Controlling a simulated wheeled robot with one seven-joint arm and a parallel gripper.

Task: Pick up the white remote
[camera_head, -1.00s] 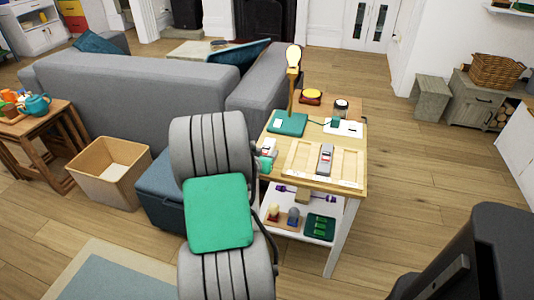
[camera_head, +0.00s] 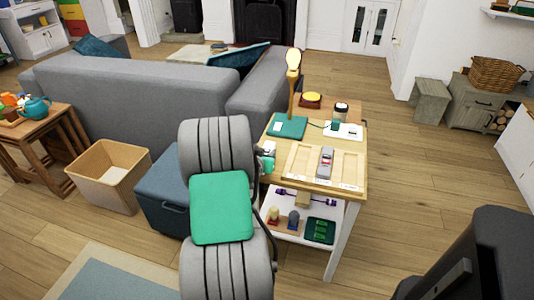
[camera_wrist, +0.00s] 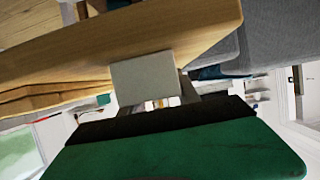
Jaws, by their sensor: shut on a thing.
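My gripper (camera_head: 268,157) is at the left edge of the wooden table (camera_head: 310,190), mostly hidden behind my arm in the head view. In the wrist view, a pale, flat-faced piece (camera_wrist: 146,78) sits in front of the green palm of my gripper, close to the table's wooden edge. I take it for the white remote in the shut jaws; its buttons do not show, and the fingertips are not clear. A grey remote-like thing (camera_head: 325,162) with a reddish mark lies in the middle of a shallow wooden tray (camera_head: 348,168) on the table, apart from my gripper.
On the table stand a lamp (camera_head: 292,75), a green box (camera_head: 287,127), a white board (camera_head: 350,132), a jar (camera_head: 341,110) and a yellow-topped thing (camera_head: 312,99). The lower shelf (camera_head: 285,230) is loaded.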

